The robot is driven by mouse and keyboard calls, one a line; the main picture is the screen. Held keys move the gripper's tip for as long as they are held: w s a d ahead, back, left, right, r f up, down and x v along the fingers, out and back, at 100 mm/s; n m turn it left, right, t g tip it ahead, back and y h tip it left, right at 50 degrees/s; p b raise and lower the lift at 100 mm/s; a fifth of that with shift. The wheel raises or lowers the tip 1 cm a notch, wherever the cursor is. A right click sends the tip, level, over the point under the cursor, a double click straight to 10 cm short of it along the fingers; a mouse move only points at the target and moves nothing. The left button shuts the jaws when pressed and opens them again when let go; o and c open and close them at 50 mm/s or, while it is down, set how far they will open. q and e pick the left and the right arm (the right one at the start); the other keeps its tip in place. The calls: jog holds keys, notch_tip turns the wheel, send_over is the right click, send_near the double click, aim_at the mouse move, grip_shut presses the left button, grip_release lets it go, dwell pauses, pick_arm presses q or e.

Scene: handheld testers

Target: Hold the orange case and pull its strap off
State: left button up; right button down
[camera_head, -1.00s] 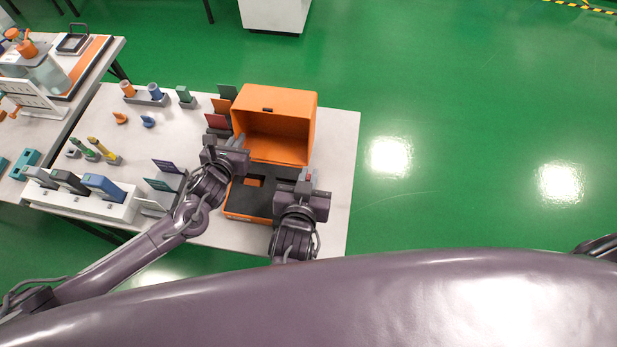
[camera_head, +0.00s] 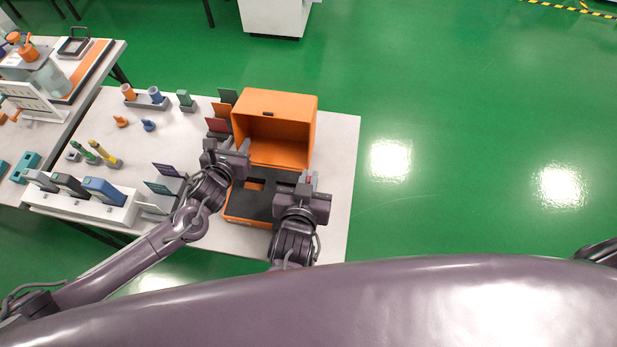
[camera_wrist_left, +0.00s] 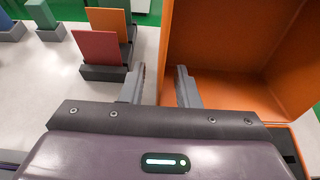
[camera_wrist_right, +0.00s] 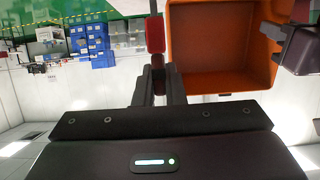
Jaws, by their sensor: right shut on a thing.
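The orange case (camera_head: 274,104) stands open on the table, its raised lid showing a hollow inside and its base lined with dark foam. My left gripper (camera_head: 227,145) is at the case's left side. In the left wrist view its fingers (camera_wrist_left: 160,88) are apart, with the lid's left edge showing between and beyond them. My right gripper (camera_head: 308,180) is over the right part of the base. In the right wrist view its fingers are shut on a narrow dark strap (camera_wrist_right: 158,68) with a red block above it.
Colored cards (camera_head: 217,125) stand in holders just left of the case. A white rack (camera_head: 83,203) with handheld testers and several small plugs occupy the table's left. The table's right strip (camera_head: 338,170) is clear.

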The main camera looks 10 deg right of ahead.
pick_arm(q)
jog(key=v, duration=1.2)
jog(key=shift+s, duration=0.1)
